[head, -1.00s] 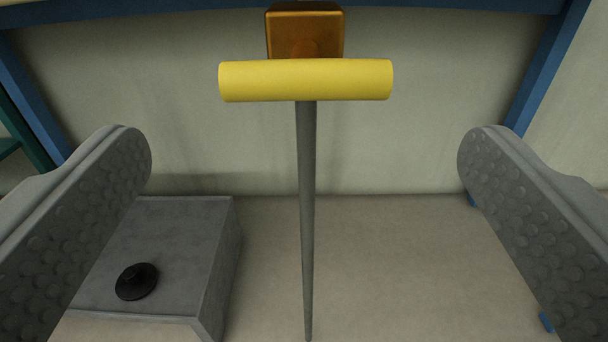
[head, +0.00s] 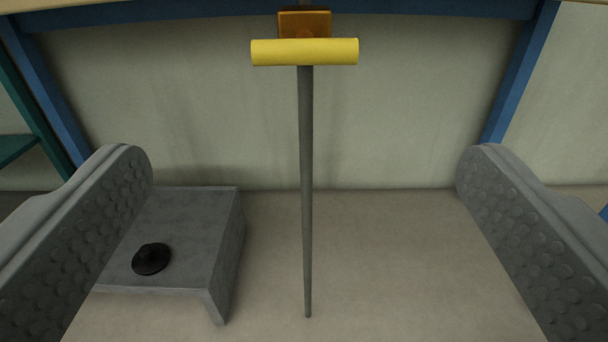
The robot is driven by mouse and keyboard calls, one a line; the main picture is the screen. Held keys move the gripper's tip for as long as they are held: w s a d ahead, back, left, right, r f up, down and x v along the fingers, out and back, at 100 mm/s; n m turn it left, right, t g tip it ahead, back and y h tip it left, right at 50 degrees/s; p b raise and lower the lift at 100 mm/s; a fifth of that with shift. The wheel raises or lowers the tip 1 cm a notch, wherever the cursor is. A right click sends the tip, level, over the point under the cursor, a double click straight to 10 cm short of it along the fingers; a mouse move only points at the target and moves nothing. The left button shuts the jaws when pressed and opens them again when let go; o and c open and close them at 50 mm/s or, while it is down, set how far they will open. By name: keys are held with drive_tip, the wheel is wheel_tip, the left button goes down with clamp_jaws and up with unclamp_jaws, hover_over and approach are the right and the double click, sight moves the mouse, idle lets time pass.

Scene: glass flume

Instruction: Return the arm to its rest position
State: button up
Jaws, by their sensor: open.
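My gripper (head: 304,195) is open and empty. Its two grey, studded fingers stand wide apart at the left and right sides of the head view. Between them, farther off, is a yellow horizontal handle (head: 304,52) on top of a thin grey rod (head: 306,190) that hangs down. An orange block (head: 304,22) sits just behind the handle. The fingers touch neither the handle nor the rod.
A grey box (head: 200,225) with a black knob (head: 151,258) stands on the floor at the left, partly behind the left finger. A blue frame (head: 519,75) borders a pale wall (head: 420,110). A teal frame (head: 18,147) is at far left. Floor right of the rod is clear.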

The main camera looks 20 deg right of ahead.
drive_tip(key=s+d+r+n+y, duration=0.1)
drive_tip(key=s+r+y, duration=0.3)
drive_tip(key=r, duration=0.9)
drive_tip(key=s+d+r+n+y, duration=0.1)
drive_tip(key=s+r, duration=0.4)
drive_tip(key=r, duration=0.9)
drive_tip(key=s+d+r, duration=0.1)
drive_tip(key=s+r, duration=0.3)
drive_tip(key=s, duration=0.4)
drive_tip(key=s+d+r+n, duration=0.1)
drive_tip(key=s+r, duration=0.4)
drive_tip(key=s, duration=0.3)
drive_tip(key=s+d+r, duration=0.1)
drive_tip(key=s+r, duration=0.4)
drive_tip(key=s, duration=0.4)
drive_tip(key=shift+d+r+n+y, duration=0.25)
drive_tip(key=shift+d+n+y, duration=0.05)
drive_tip(key=shift+d+n, duration=0.1)
drive_tip(key=shift+w, duration=0.1)
